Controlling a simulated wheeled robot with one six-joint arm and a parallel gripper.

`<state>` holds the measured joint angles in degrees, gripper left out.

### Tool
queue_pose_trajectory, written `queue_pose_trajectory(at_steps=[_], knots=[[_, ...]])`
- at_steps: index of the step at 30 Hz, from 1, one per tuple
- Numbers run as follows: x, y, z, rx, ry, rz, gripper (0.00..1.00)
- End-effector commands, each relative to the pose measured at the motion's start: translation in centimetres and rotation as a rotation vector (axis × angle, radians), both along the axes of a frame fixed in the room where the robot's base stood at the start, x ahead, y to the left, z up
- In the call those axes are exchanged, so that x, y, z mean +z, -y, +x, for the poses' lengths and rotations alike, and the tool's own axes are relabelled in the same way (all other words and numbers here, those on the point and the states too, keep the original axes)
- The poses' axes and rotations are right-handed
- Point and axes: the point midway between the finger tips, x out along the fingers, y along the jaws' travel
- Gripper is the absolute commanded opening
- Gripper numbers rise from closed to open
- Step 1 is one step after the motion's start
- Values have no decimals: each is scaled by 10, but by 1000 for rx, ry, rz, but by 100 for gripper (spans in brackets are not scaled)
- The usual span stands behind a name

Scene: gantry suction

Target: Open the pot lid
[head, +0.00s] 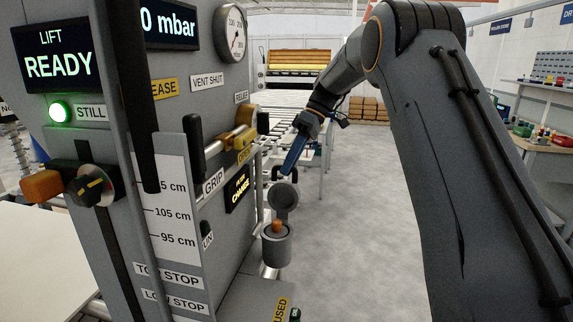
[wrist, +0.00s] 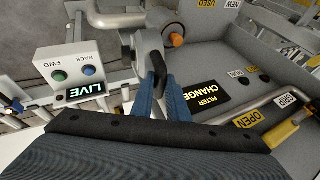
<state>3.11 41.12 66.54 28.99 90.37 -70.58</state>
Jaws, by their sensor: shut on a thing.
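The grey pot (head: 276,246) is mounted low beside the panel in the head view, with an orange piece (head: 278,227) showing in its mouth. Its round grey lid (head: 285,197) stands raised above the pot, tilted up at its far side. My gripper (head: 286,172) has blue fingers and is shut on the dark lid handle at the lid's upper edge. In the wrist view my gripper (wrist: 158,97) closes around the black handle (wrist: 157,66), and the lid (wrist: 148,47) is seen nearly edge-on. The orange piece (wrist: 177,40) shows just beyond it; the fingers hide part of the handle.
A panel with a yellow lever (head: 232,140) and a "FILTER CHANGE" sign (head: 237,193) stands close left of the pot. A "USED" label (head: 281,310) is below. In the wrist view a button box (wrist: 76,72) is at left. Open floor (head: 350,220) lies right.

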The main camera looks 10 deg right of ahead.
Motion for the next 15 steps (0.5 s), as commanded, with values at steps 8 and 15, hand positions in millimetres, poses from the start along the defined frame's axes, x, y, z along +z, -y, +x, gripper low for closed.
queue_pose_trajectory(at_steps=[8,15], knots=[[-8,1,-3,5,-26,-6,0],[-7,-1,-3,7,-25,-6,26]])
